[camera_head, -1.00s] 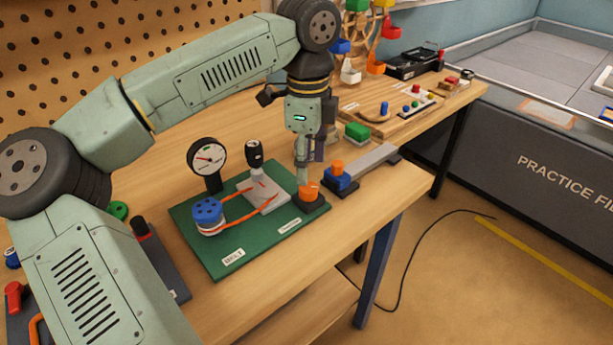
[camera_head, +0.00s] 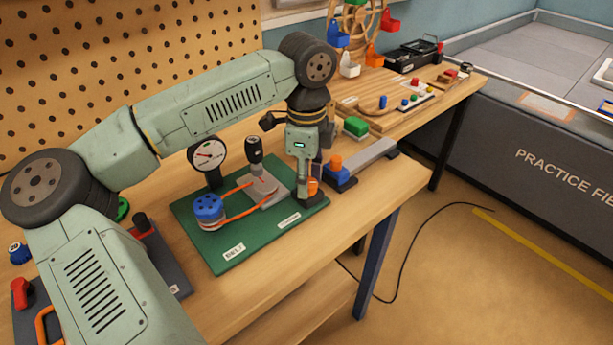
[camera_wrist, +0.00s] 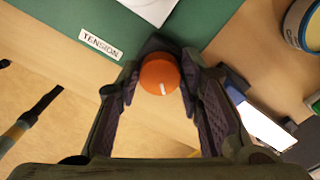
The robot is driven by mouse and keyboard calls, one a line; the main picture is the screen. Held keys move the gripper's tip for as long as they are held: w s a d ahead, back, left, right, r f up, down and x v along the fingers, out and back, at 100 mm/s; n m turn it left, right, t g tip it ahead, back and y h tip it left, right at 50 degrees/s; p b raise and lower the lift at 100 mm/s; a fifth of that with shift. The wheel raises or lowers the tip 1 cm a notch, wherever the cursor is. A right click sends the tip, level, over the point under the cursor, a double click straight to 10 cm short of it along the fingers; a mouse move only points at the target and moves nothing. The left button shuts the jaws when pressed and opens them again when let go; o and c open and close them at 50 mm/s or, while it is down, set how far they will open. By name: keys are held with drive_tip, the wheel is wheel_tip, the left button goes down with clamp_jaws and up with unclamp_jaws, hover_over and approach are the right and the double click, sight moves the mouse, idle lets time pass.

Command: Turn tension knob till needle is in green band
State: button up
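The orange tension knob (camera_wrist: 160,72) has a white mark pointing toward the lower edge in the wrist view. It stands at the right end of the green belt board (camera_head: 236,249); in the head view it is partly hidden by my gripper (camera_head: 308,192). My gripper also shows in the wrist view (camera_wrist: 160,85), its two fingers open on either side of the knob, apparently with small gaps. The round gauge (camera_head: 208,155) has a white face and a dark rim. Its needle and green band are too small to read surely.
An orange belt (camera_head: 238,189) runs from a blue pulley (camera_head: 208,207) across the board. A black-handled lever (camera_head: 254,150) stands on a grey block behind it. A blue block with an orange knob (camera_head: 337,170) is close right of my gripper. The front table edge is bare.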

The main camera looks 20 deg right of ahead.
drive_tip(key=c, duration=0.7)
drive_tip(key=shift+o, duration=0.2)
drive_tip(key=shift+m+b, duration=0.3)
drive_tip(key=m+b, duration=0.2)
drive_tip(key=shift+f+m, duration=0.15)
drive_tip(key=shift+m, duration=0.15)
drive_tip(key=m+b, duration=0.2)
drive_tip(key=m, duration=0.1)
drive_tip(key=shift+w+d, duration=0.1)
drive_tip(key=m+b, duration=0.1)
drive_tip(key=m, duration=0.3)
drive_tip(key=shift+d+r+m+b, duration=0.15)
drive_tip(key=shift+m+b, duration=0.35)
drive_tip(key=shift+m, duration=1.5)
